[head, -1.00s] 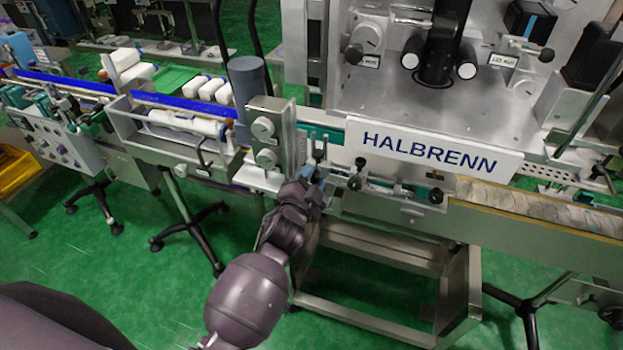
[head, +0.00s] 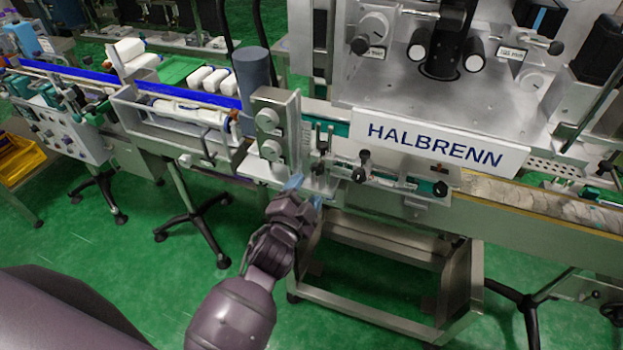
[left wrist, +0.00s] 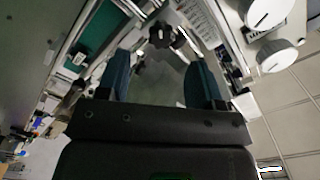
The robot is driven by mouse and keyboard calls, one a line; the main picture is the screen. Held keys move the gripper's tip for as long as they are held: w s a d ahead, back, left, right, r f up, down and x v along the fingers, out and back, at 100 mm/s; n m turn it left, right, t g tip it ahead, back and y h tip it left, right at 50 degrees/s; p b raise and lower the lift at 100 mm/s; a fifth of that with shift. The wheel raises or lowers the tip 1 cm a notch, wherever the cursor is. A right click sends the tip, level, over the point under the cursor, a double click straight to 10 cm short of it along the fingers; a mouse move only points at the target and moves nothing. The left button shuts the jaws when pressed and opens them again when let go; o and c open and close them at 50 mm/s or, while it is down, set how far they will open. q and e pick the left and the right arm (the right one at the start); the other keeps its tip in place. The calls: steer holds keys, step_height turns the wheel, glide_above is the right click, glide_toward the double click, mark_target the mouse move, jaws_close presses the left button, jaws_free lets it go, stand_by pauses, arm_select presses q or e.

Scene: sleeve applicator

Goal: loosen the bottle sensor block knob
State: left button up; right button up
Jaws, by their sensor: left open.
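My left gripper (head: 305,192) is open and empty in the head view, just in front of the conveyor's near side. In the left wrist view, its two teal fingers (left wrist: 158,80) stand apart. A black lobed knob (left wrist: 160,35) lies beyond the fingertips, roughly between them and apart from them. In the head view, small black knobs sit on the rail fittings right of the gripper, one of them (head: 358,174) below the sign. I cannot tell for sure which one is the sensor block knob. My right gripper is not in view.
A metal block with two round dials (head: 268,120) stands just behind and left of my gripper. The HALBRENN sign (head: 435,146) hangs to the right. The conveyor (head: 540,215) runs off right. A steel frame (head: 380,305) stands below; green floor is open at front left.

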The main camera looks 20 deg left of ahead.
arm_select(q)
steer(key=s, duration=0.4)
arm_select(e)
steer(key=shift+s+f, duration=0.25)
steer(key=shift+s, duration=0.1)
arm_select(q)
steer(key=s+a+f+n+g, duration=0.3)
steer(key=s+a+f+n, duration=0.2)
steer(key=s+f, duration=0.2)
steer(key=s+a+f+n+g, duration=0.3)
steer(key=s+a+f+n, duration=0.2)
steer(key=s+f, duration=0.3)
steer(key=shift+s+y, duration=0.35)
steer(key=shift+y, duration=0.05)
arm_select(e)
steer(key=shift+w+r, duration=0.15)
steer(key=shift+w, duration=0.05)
